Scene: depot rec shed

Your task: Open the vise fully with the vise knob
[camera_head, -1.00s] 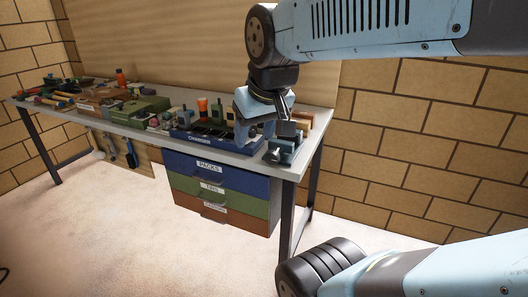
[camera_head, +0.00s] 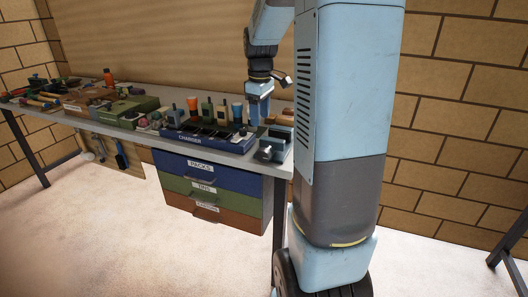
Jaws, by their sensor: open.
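The vise (camera_head: 278,143), a small blue-grey block, sits at the near right end of the workbench. Its dark knob (camera_head: 264,154) faces the front edge, low on the vise. My gripper (camera_head: 257,122) points down just left of and above the vise, near the charger's right end. It is open with nothing seen between its fingers, and it looks apart from the knob. My upright arm link hides the bench's right end and may cover part of the vise. How far open the vise jaws are is too small to tell.
The grey workbench (camera_head: 137,130) carries a blue charger (camera_head: 190,141) with several packs, left of the vise. A green case (camera_head: 134,106), an orange bottle (camera_head: 108,77) and tools lie farther left. Labelled drawers (camera_head: 208,188) hang below. The floor in front is clear.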

